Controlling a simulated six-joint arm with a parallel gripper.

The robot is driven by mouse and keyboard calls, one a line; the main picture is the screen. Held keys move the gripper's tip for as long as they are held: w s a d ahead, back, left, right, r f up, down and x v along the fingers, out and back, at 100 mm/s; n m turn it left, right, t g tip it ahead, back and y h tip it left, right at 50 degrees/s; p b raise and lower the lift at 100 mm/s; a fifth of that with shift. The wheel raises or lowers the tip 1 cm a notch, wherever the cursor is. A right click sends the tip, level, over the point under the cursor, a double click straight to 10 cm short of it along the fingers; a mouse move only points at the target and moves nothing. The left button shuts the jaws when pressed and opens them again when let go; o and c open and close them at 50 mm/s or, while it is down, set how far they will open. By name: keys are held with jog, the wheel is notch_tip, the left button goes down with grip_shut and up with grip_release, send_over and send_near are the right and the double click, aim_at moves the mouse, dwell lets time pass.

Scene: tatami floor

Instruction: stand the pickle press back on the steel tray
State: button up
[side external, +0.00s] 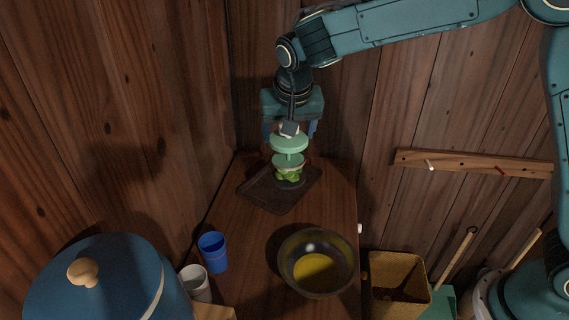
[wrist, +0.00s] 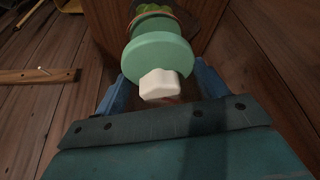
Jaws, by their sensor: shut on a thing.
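The pickle press (side external: 289,145) has a pale green lid, a white knob and a clear body with green contents. It is upright above or on the dark steel tray (side external: 268,197); I cannot tell whether its base touches it. My gripper (side external: 290,131) points down from above, shut on the press near its top. In the wrist view, the blue fingers of my gripper (wrist: 162,85) flank the white knob and lid of the press (wrist: 158,55). The lid hides most of the body there.
A dark bowl with yellow contents (side external: 317,263) stands in front of the tray. A blue cup (side external: 213,252), a white cup (side external: 196,284) and a large blue lidded pot (side external: 105,285) are at front left. Wooden walls (side external: 170,100) close in behind the counter (side external: 245,250).

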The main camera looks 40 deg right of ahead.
jog(key=w+d+r+m+g+h, duration=0.1)
jog(key=w+d+r+m, duration=0.3)
jog(key=w+d, duration=0.4)
jog(key=shift+w, duration=1.35)
jog(key=shift+r, duration=0.1)
notch_tip(320, 180, down, 16)
jog(key=shift+r, duration=0.15)
jog(key=shift+f, duration=2.25)
